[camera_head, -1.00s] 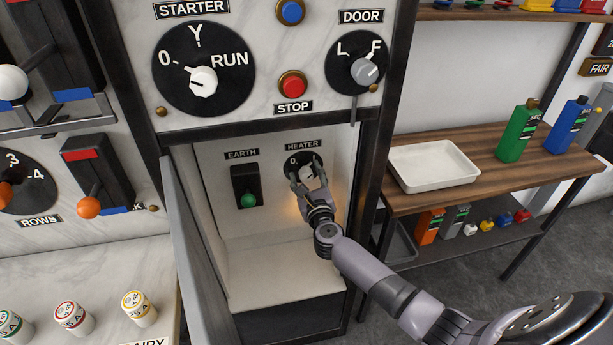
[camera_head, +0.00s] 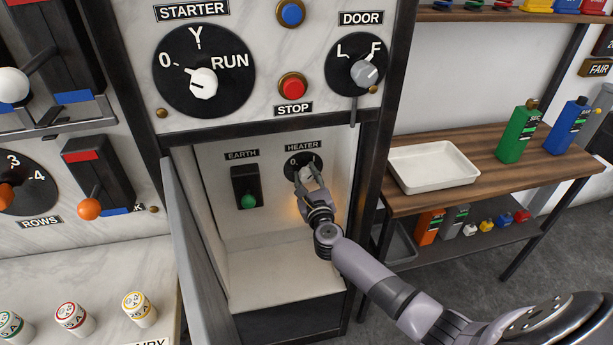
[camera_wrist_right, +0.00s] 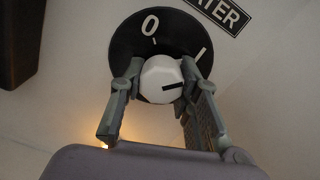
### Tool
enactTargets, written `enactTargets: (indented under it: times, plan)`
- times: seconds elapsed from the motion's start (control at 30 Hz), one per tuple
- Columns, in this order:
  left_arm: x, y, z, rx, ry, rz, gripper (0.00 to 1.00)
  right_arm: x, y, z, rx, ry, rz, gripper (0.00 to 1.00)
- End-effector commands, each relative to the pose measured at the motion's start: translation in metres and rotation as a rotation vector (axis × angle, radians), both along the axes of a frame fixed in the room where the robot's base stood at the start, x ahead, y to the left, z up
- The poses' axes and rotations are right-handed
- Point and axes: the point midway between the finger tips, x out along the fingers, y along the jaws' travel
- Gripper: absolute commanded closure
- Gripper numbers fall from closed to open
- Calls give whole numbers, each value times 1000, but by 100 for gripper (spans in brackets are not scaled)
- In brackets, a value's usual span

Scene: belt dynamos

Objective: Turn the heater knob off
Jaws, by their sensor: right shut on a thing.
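The heater knob (camera_head: 306,175) is a small white knob on a black round dial (camera_head: 291,164) under the HEATER label, inside the open cabinet. My right gripper (camera_head: 307,172) is shut on it, one finger on each side. In the right wrist view the white knob (camera_wrist_right: 165,73) sits between the fingertips. Its dark pointer line points to the right, nearer the I mark than the 0 mark on the dial (camera_wrist_right: 125,45). My left gripper does not show in these views.
A green EARTH switch (camera_head: 248,201) is left of the heater dial. The open cabinet door (camera_head: 196,255) stands at the left, and a dark frame post is close on the right of my arm. A white tray (camera_head: 397,167) lies on the wooden shelf.

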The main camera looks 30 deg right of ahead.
Motion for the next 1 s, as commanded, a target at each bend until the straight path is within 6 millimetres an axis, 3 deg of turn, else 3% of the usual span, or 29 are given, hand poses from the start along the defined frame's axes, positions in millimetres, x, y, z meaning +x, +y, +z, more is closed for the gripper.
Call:
enactTargets:
  times: [0.27,1.0]
  plan:
    - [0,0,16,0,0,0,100,-1,0,2,-163,46,-1,98]
    - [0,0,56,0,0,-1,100,-1,-2,3,-840,223,2,98]
